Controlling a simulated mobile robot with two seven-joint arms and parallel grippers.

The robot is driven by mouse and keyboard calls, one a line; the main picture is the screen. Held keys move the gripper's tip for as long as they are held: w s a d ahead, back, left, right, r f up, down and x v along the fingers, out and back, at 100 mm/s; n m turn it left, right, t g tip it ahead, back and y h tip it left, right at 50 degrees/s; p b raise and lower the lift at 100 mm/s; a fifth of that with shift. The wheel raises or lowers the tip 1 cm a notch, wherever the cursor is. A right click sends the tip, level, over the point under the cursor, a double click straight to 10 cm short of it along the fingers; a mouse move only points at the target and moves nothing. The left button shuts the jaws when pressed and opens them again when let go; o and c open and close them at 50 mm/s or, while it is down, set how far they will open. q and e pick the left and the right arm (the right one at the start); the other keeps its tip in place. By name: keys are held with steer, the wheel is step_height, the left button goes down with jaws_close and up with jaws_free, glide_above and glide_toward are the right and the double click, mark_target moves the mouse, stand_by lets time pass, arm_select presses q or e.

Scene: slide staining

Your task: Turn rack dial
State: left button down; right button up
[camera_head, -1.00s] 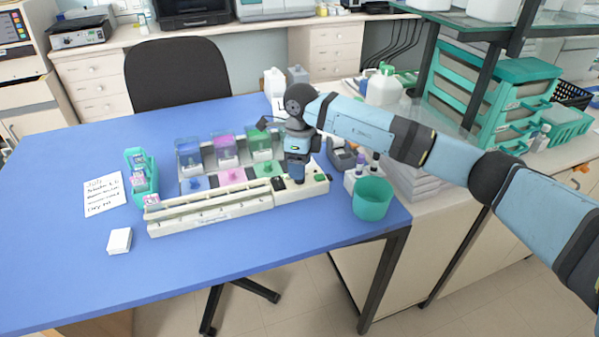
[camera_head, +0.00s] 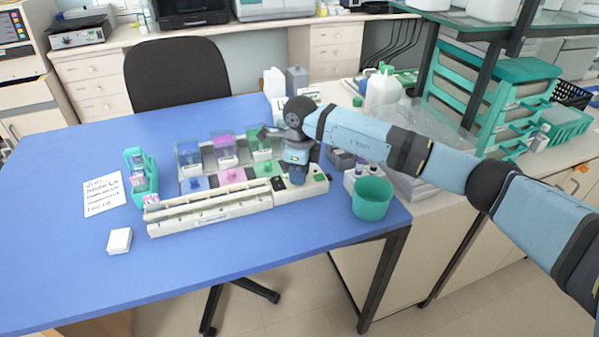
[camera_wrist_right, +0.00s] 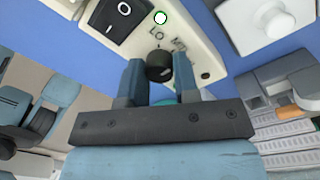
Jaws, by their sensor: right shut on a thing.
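The staining rack (camera_head: 215,213) is a long white unit on the blue table, with a control panel (camera_head: 312,190) at its right end. The black dial (camera_wrist_right: 159,66) shows on that panel in the right wrist view. My right gripper (camera_wrist_right: 159,72) points down at the panel with one blue finger on each side of the dial, shut on it. In the head view my right gripper (camera_head: 297,180) covers the dial. My left gripper is not in view.
Stain jars with blue (camera_head: 190,157), pink (camera_head: 225,150) and green (camera_head: 262,147) contents stand behind the rack. A teal cup (camera_head: 372,198) stands right of the panel. A teal slide holder (camera_head: 141,172), a note (camera_head: 103,194) and a white box (camera_head: 119,241) lie left.

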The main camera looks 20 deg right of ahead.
steer(key=shift+m, duration=0.3)
steer(key=m, duration=0.2)
steer(key=shift+m, duration=0.4)
steer(key=m, duration=0.4)
steer(key=shift+m+p, duration=0.4)
steer(key=shift+m+t, duration=0.3)
steer(key=shift+m, duration=0.7)
steer(key=o, duration=0.8)
steer(key=shift+o, duration=0.6)
